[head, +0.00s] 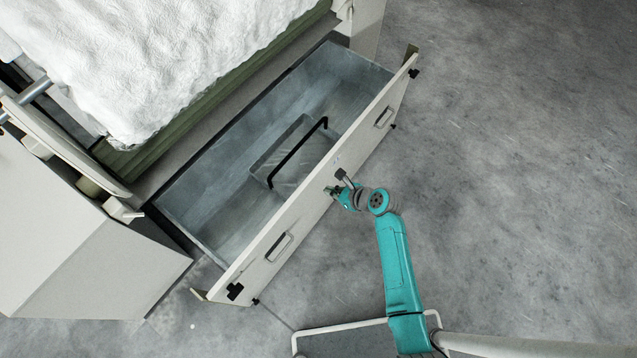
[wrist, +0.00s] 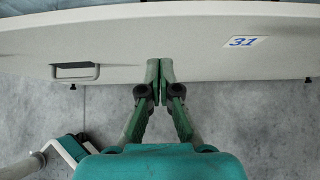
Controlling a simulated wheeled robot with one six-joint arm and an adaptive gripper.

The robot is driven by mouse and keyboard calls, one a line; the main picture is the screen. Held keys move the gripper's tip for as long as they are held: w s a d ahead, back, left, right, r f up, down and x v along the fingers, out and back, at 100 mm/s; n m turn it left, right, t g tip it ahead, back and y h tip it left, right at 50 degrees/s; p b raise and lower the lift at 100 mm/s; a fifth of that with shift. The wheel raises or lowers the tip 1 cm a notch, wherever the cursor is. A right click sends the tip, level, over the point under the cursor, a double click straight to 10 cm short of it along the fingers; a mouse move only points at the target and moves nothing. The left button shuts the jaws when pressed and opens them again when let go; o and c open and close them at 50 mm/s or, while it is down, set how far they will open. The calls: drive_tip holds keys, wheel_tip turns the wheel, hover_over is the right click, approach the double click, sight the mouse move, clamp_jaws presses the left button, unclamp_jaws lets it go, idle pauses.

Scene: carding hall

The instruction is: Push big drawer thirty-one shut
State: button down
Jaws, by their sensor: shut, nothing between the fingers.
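The big drawer (head: 352,150) stands pulled out from under the machine, its inside showing from above. Its pale front panel (wrist: 200,45) fills the top of the wrist view and bears a label reading 31 (wrist: 244,42). My gripper (head: 333,190) is at the outer face of the panel, near its middle, between the two recessed handles. In the wrist view my gripper (wrist: 158,64) has its green fingers together, with nothing between them, over the panel. The tips are at or very near the panel; I cannot tell if they touch.
A grey box with a black bar handle (head: 297,152) lies inside the drawer. White fibre (head: 190,60) is heaped on the machine above. A pale cabinet (head: 70,235) stands at the left. Grey floor (head: 520,170) is clear on the right.

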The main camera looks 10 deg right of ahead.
sight(312, 183)
drive_tip(key=w+a, duration=0.1)
drive_tip(key=w+a+f, duration=0.1)
drive_tip(key=shift+w+a, duration=0.3)
drive_tip(key=shift+a, duration=0.05)
drive_tip(key=shift+w+a, duration=0.5)
